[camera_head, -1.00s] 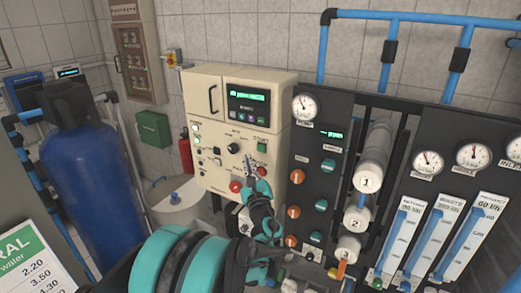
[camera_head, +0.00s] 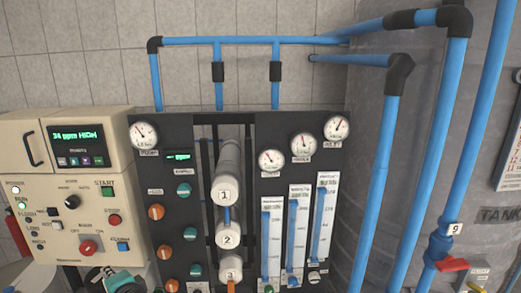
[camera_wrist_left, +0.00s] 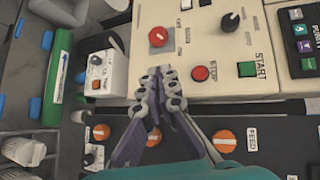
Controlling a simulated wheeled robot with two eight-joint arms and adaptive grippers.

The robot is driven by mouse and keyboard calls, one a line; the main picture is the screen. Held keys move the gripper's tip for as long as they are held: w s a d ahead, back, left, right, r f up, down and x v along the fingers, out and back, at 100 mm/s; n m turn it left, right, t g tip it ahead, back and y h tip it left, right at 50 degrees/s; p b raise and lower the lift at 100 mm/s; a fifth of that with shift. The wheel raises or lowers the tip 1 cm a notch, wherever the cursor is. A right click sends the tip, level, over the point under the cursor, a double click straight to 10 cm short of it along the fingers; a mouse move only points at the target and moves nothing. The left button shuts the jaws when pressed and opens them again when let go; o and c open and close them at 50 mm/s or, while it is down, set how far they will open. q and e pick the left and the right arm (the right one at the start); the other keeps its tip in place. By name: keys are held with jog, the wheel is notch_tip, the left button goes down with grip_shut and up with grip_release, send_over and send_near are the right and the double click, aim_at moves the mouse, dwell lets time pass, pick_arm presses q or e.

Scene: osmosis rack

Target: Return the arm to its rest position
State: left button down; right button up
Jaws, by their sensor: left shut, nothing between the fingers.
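My left gripper (camera_wrist_left: 160,78) is shut and empty in the left wrist view. Its fingertips point at the beige control box (camera_wrist_left: 200,45), close to the lower edge between the red knob and the red stop button; I cannot tell if they touch it. In the head view only a teal and black part of my left arm (camera_head: 125,282) shows at the bottom edge, below the control box (camera_head: 135,195). The fingers are hard to make out there. My right gripper is in neither view.
The dark rack panel (camera_head: 175,215) with orange and teal knobs stands right of the box. White cylinders (camera_head: 227,192), gauges (camera_head: 303,145) and flow meters follow. Blue pipes (camera_head: 378,180) run in front of a grey tank at right.

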pick_arm(q)
jog(key=s+d+f+n+h+b, duration=0.2)
jog(key=s+d+f+h, duration=0.2)
jog(key=d+f, duration=0.2)
jog(key=s+d+f+n+g+h+b, duration=0.1)
jog(key=s+d+f+n+h+b, duration=0.1)
jog(key=d+f, duration=0.4)
jog(key=s+d+f+n+g+h+b, duration=0.1)
jog(key=s+d+f+n+h, duration=0.3)
jog(key=d, duration=0.7)
notch_tip(320, 180, down, 3)
jog(key=s+h+b, duration=0.1)
jog(key=s, duration=0.1)
jog(key=shift+s+d+h, duration=0.3)
jog(key=shift+s+d, duration=0.05)
jog(key=shift+f, duration=0.15)
dwell(0.3)
